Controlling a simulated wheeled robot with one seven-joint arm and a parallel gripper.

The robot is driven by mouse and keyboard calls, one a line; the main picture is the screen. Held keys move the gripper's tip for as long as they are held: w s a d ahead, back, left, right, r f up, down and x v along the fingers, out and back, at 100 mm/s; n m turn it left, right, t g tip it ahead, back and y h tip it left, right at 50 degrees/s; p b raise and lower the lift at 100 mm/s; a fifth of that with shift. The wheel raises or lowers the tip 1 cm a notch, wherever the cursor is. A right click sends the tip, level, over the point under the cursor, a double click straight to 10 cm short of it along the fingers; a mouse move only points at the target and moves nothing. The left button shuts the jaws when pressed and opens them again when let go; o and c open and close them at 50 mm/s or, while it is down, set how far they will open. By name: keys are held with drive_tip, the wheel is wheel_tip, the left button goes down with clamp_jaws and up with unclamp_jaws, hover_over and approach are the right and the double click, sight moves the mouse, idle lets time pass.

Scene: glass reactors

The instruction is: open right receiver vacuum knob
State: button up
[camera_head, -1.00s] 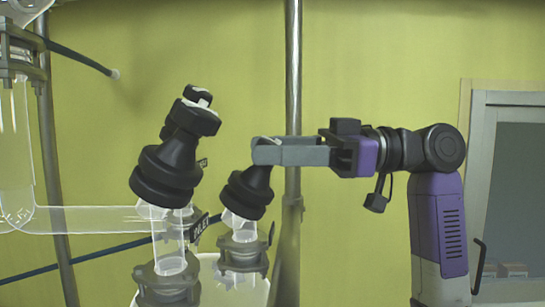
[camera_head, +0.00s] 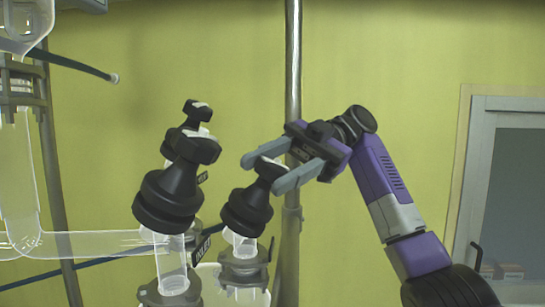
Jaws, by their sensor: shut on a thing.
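A black knob (camera_head: 248,208) sits on a clear glass neck at lower centre. My gripper (camera_head: 265,173) reaches in from the right with its two grey fingers on either side of the knob's top handle and is shut on it. The fingers hide part of the handle. A larger black knob (camera_head: 168,196) with a similar bar-like handle stands to the left, apart from my gripper. Dark tags hang by both necks; their text is too small to read surely.
A vertical metal pole (camera_head: 293,75) stands just behind my gripper. Clear glass piping (camera_head: 90,243) and a clamped glass vessel fill the left side. A light-framed cabinet (camera_head: 510,190) is at the right. The space above the knobs is open.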

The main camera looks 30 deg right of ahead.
drive_tip(key=shift+r+n+g+h+p, duration=0.2)
drive_tip(key=shift+n+g+h+p, duration=0.6)
drive_tip(key=shift+p, duration=0.6)
drive_tip(key=shift+n+p, duration=0.3)
drive_tip(key=shift+f+n+g+h+p, duration=0.3)
drive_tip(key=shift+n+g+p, duration=0.2)
drive_tip(key=shift+p, duration=0.15)
drive_tip(key=o, duration=1.4)
